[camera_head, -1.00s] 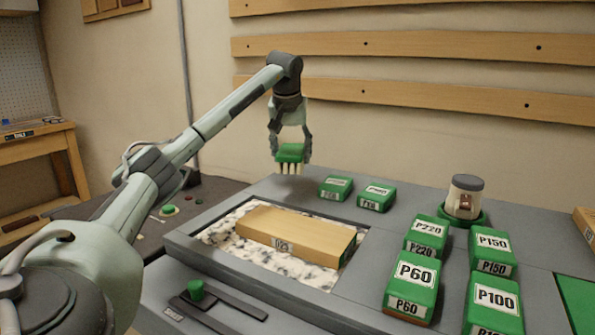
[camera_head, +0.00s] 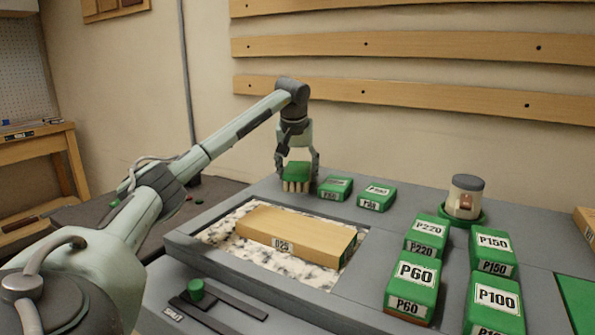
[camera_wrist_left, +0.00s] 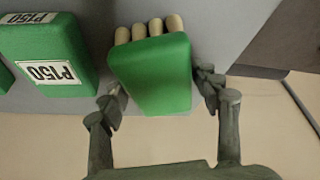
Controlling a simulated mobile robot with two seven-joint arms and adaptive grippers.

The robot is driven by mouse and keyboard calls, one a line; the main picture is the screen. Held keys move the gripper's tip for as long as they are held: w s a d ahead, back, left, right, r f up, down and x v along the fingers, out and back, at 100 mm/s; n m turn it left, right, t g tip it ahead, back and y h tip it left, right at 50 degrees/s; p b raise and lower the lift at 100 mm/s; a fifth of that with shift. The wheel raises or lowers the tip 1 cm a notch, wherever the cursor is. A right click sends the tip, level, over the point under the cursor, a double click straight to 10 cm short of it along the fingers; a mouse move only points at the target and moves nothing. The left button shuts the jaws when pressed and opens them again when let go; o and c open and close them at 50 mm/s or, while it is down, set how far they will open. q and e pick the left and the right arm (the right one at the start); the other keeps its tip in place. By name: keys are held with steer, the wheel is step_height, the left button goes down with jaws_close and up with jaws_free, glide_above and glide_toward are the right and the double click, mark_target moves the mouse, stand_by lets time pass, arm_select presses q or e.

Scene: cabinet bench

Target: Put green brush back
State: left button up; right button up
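The green brush (camera_head: 296,171) has a green block top and pale stubby bristles pointing down. It is upright at the back left of the grey bench, at or just above the surface; I cannot tell if the bristles touch. My left gripper (camera_head: 297,168) comes down from above with a finger on each side of the brush, shut on it. In the left wrist view, the brush (camera_wrist_left: 155,75) lies between the fingertips (camera_wrist_left: 160,92), slightly turned, with its bristles toward the top. My right gripper is not in view.
A green labelled block (camera_head: 335,188) stands close to the right of the brush, with another block (camera_head: 377,196) beyond it. A wooden board (camera_head: 295,233) lies in the speckled recess ahead. Several P-labelled green blocks and a lidded jar (camera_head: 465,197) stand at right.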

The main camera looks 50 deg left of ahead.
mark_target(298, 167)
arm_select(q)
steer(key=shift+o, duration=0.8)
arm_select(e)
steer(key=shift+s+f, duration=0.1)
arm_select(q)
steer(key=shift+r, duration=0.1)
steer(key=v, duration=0.4)
steer(key=shift+w+r, duration=0.1)
steer(key=shift+r, duration=0.05)
steer(key=p+v, duration=0.1)
steer(key=v, duration=0.5)
steer(key=shift+r, duration=0.25)
steer(key=shift+s+d+r, duration=0.25)
steer(key=shift+s+r, duration=0.05)
steer(key=shift+r, duration=0.3)
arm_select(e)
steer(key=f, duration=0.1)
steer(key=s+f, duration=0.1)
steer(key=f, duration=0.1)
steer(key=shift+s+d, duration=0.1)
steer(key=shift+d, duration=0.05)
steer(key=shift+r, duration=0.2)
